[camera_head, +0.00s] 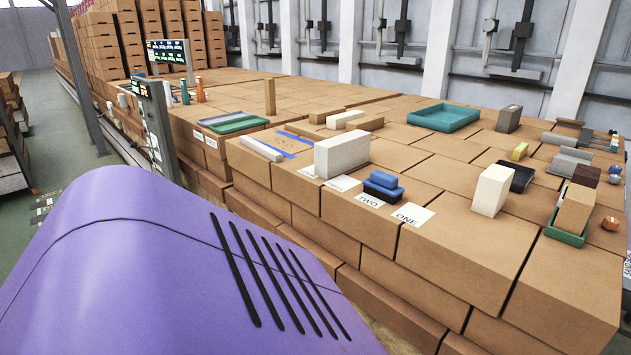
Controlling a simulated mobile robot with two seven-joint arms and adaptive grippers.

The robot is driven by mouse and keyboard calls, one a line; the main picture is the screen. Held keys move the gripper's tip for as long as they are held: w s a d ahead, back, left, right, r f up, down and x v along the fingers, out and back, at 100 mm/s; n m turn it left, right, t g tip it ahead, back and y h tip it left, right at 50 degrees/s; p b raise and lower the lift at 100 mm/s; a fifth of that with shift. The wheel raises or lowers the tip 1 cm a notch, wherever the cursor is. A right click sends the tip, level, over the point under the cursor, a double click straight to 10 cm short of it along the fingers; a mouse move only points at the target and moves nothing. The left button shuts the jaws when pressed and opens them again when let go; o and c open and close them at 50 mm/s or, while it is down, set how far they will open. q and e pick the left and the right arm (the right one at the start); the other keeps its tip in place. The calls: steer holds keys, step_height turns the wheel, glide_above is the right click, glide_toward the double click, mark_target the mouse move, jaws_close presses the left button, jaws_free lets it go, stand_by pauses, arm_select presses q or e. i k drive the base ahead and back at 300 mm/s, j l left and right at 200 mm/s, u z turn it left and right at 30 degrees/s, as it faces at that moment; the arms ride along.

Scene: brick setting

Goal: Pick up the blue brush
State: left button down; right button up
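The blue brush (383,185) has a blue block-like top over a dark base. It rests on the brown block surface (447,245) near its front edge, just right of a large pale block and behind the paper label reading TWO (368,200). Neither of my grippers is in view. A purple part of my own body covers the lower left.
A white block (342,155) stands left of the brush and a cream block (491,190) stands to its right. A teal tray (444,118) lies farther back. A green tray (580,237) holds a tan block at the right. Bare surface lies behind the brush.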

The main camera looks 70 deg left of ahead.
mark_target(381, 185)
steer(key=u, duration=1.85)
steer(key=i+j, duration=0.2)
steer(key=j, duration=0.15)
steer(key=i+j, duration=0.15)
steer(key=j, duration=0.15)
steer(key=i+j, duration=0.2)
steer(key=j, duration=0.15)
steer(key=i+j, duration=0.2)
steer(key=j+z, duration=0.05)
steer(key=j, duration=0.05)
